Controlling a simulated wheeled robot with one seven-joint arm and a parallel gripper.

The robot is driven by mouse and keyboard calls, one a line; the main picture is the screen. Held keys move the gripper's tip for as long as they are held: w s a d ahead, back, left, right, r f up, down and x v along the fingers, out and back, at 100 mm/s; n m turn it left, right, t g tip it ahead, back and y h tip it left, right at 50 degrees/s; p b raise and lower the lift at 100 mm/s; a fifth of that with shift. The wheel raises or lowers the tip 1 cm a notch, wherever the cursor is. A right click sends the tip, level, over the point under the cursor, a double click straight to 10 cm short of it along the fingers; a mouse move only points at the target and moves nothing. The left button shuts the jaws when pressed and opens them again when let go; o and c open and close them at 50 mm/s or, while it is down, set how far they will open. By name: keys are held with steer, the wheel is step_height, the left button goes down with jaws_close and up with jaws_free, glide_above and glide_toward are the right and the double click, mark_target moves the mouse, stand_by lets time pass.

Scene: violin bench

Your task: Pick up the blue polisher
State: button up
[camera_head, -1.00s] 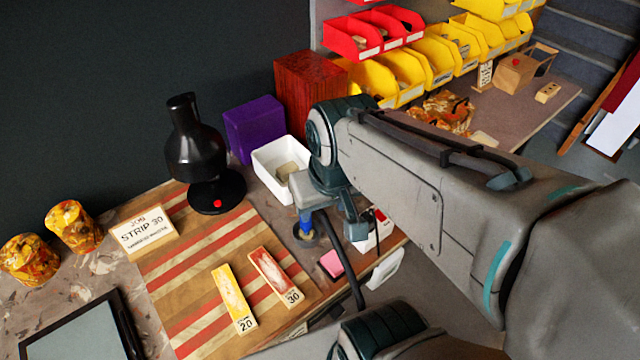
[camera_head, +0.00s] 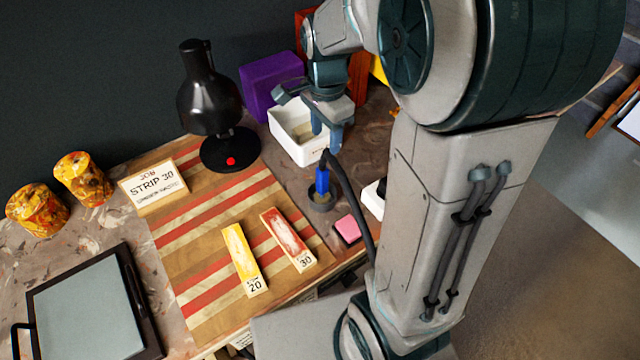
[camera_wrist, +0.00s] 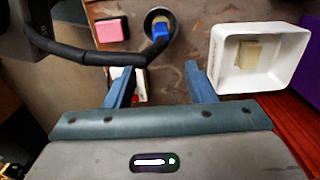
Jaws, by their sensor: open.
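The blue polisher (camera_head: 322,181) stands upright in a round dark holder (camera_head: 323,200) on the bench, right of the striped board. It also shows at the top of the wrist view (camera_wrist: 160,31), in its holder. My gripper (camera_head: 327,132) is open and empty. In the head view it appears above the polisher, in front of the white bin. In the wrist view the polisher lies ahead of the gap between my fingers (camera_wrist: 159,72), apart from both. A dark cable (camera_wrist: 85,58) curves past the polisher's near side; where it ends is unclear.
A white bin (camera_head: 284,141) with a pale block stands close to my fingers. A pink block (camera_head: 348,229) lies beside the holder. A black lamp (camera_head: 208,100), purple box (camera_head: 268,80) and striped board (camera_head: 190,255) with two labelled strips are left of it.

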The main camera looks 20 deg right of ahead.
mark_target(323, 169)
step_height(323, 169, down, 8)
steer(key=shift+r, duration=0.1)
steer(key=shift+a+f, duration=0.15)
steer(key=shift+f, duration=1.15)
steer(key=shift+a+f, duration=0.15)
steer(key=shift+f, duration=1.15)
steer(key=c, duration=1.1)
